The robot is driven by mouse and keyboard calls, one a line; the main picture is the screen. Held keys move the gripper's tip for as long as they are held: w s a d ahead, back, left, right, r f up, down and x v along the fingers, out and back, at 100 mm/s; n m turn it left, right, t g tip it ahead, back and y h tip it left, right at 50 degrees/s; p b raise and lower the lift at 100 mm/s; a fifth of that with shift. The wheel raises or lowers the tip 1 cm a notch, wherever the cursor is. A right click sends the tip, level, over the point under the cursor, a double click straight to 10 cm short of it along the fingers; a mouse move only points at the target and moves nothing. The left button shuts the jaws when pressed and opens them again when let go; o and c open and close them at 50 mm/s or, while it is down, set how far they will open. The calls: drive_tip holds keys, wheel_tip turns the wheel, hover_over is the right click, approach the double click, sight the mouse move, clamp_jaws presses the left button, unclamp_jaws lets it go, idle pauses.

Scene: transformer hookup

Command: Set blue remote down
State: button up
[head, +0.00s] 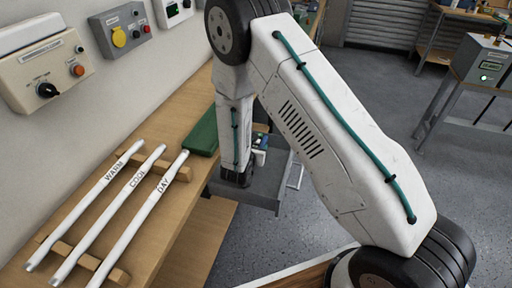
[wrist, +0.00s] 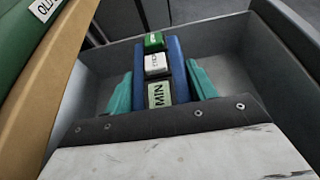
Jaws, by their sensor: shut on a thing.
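The blue remote (wrist: 177,66) is in the wrist view, a long blue body with a green, a white and a "MIN"-marked block along its face. My gripper (wrist: 161,82) has a teal finger on each side of it and is shut on it. The remote is over or inside a grey tray (wrist: 235,48); I cannot tell whether it touches the tray floor. In the head view my arm hides most of the gripper, and only a small blue and white part shows beside the arm, over the grey tray (head: 262,187).
A wooden bench (head: 95,170) runs along the wall at left, beside the tray. It bears white tubes marked WARM, COOL and DAY (head: 140,220) on wooden rests, and a green case (head: 203,132). Wall boxes (head: 45,65) hang above. Grey floor (head: 385,110) is open at right.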

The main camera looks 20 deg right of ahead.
drive_tip(key=shift+f, duration=0.45)
drive_tip(key=shift+f, duration=0.1)
